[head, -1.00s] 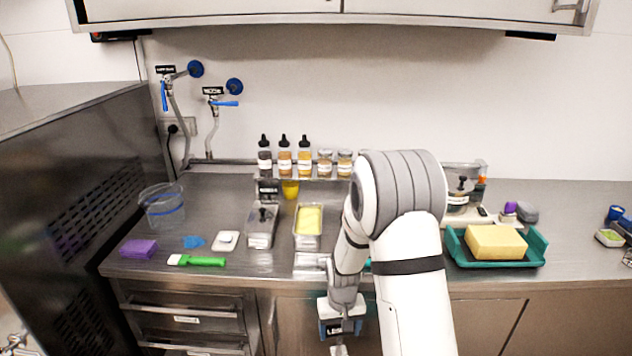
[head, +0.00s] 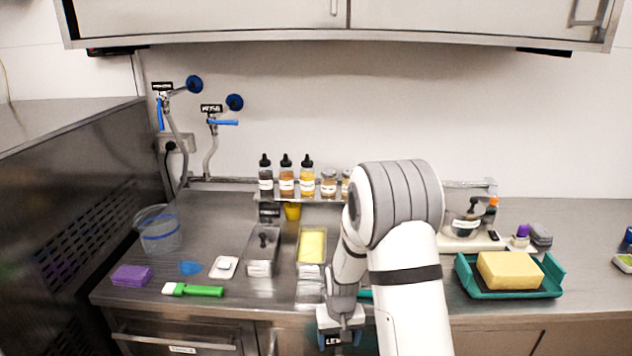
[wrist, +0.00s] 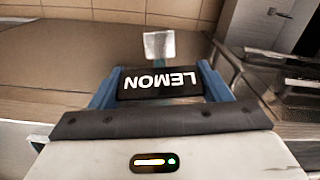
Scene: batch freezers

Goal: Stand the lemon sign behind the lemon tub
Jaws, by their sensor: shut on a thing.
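The lemon tub is a steel pan with yellow contents (head: 312,245), standing on the counter left of my arm. My gripper (head: 341,334) is low in front of the counter's front edge, nearer than the tub. It is shut on the lemon sign (wrist: 160,83), a black plate with white LEMON lettering, between blue fingers. The lettering reads upside down in the wrist view. A pale square piece on a short stem shows beyond the sign there. In the head view the sign (head: 334,341) is partly cut off by the bottom edge.
A lidded steel tub (head: 262,252) stands left of the lemon tub, with a black sign (head: 269,212) behind it. A green brush (head: 195,290) lies front left; a teal tray (head: 510,291) sits right.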

